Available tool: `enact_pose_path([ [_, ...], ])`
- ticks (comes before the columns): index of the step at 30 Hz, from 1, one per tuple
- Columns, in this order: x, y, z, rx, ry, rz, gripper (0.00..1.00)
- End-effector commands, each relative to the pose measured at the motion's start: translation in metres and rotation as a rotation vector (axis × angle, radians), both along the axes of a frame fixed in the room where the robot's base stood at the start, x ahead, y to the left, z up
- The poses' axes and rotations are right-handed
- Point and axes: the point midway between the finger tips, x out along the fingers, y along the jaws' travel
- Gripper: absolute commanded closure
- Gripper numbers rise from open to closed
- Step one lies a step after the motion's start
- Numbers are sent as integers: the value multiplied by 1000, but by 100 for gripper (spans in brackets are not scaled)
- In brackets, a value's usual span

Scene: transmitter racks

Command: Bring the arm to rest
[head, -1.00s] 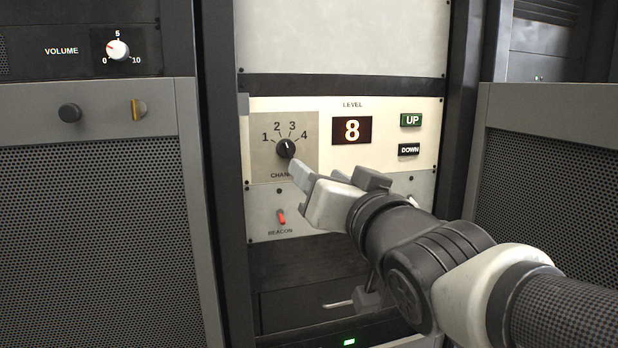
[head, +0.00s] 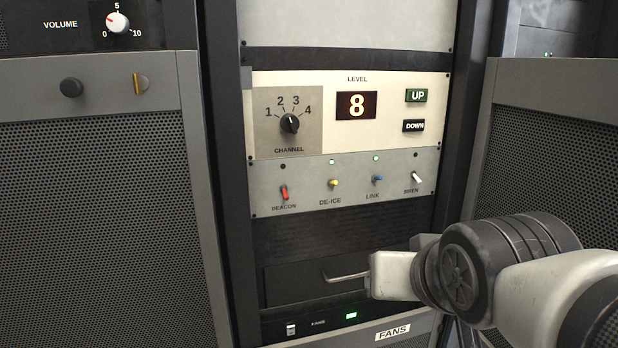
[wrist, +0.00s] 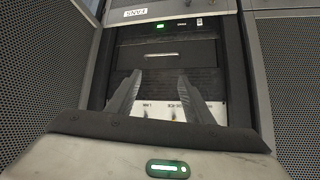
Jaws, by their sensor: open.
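My gripper (wrist: 159,78) is open and empty in the wrist view, its two dark fingers apart in front of the rack. In the head view my gripper (head: 393,275) is low at the right, in front of the lower rack, and its fingers are not clearly visible there. It is below the switch panel (head: 300,200) and overlaps the right side of the dark drawer front (head: 290,284) in the picture. I cannot tell whether it touches anything. My arm comes in from the lower right.
The level display (head: 356,105) reads 8. The channel knob (head: 290,124) points up, between 2 and 3. Lamps above DE-ICE and LINK are lit green. A bent metal handle (head: 345,277) sticks out beside my gripper. Perforated cabinets (head: 95,210) flank the rack.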

Motion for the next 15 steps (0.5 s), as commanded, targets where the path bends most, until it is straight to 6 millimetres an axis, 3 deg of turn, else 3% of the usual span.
enact_pose_path([
  [3, -39, -10, -31, -36, 183, 2, 53],
  [7, -85, -13, -55, -53, 370, 31, 53],
  [9, -83, -12, -23, -55, 366, 35, 53],
  [15, -82, -12, 29, -54, 364, 35, 53],
])
